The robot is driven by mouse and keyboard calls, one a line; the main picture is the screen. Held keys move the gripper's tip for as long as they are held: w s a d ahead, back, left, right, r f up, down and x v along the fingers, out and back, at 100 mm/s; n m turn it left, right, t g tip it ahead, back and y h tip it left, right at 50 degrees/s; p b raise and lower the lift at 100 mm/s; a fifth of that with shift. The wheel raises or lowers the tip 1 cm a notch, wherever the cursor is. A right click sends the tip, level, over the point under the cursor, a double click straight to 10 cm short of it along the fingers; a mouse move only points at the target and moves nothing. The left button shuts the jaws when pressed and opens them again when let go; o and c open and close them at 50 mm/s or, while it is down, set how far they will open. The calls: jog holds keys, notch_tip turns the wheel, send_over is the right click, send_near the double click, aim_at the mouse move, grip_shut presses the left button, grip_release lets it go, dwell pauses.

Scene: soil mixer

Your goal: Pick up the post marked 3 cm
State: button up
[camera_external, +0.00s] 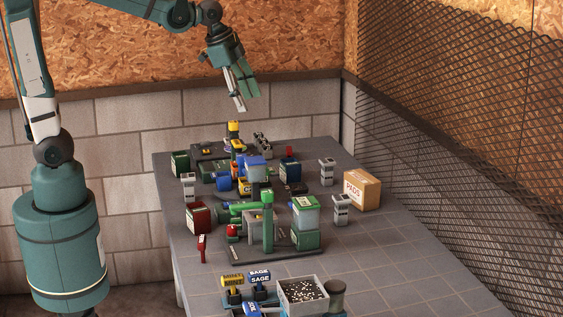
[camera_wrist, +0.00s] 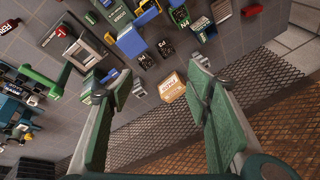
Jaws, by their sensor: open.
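Three small grey posts with dark markings stand on the table in the external view: one at the left (camera_external: 189,186), one at the right (camera_external: 326,171), and one nearer at the right (camera_external: 341,209). Their markings are too small to read, so I cannot tell which one says 3 cm. My gripper (camera_external: 241,97) is open and empty, high above the far end of the table and clear of the posts. In the wrist view my gripper (camera_wrist: 160,88) shows its two green fingers spread wide with nothing between them.
A cardboard box labelled PADS (camera_external: 362,190) sits at the table's right edge. A green machine (camera_external: 268,222) and several coloured blocks crowd the middle. A tray of speckled soil (camera_external: 303,289) is at the near end. A mesh fence (camera_external: 450,130) stands right of the table (camera_external: 390,262).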

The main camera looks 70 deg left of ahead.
jog(key=w+a+f+m+g+p, duration=0.1)
jog(key=w+a+f+m+p, duration=0.15)
jog(key=w, duration=0.75)
jog(key=m+g+p, duration=0.3)
jog(key=m, duration=0.5)
send_over(328, 160)
jog(key=s+d, duration=0.1)
notch_tip(328, 160, down, 18)
jog(key=shift+r, duration=0.1)
jog(key=shift+w+a+f+m, duration=0.2)
jog(key=shift+f+m, duration=0.05)
jog(key=shift+f, duration=0.4)
jog(key=shift+f, duration=1.25)
jog(key=shift+w+a+f, duration=0.1)
jog(key=shift+f, duration=1.25)
jog(key=shift+w+f, duration=0.1)
jog(key=shift+f, duration=1.2)
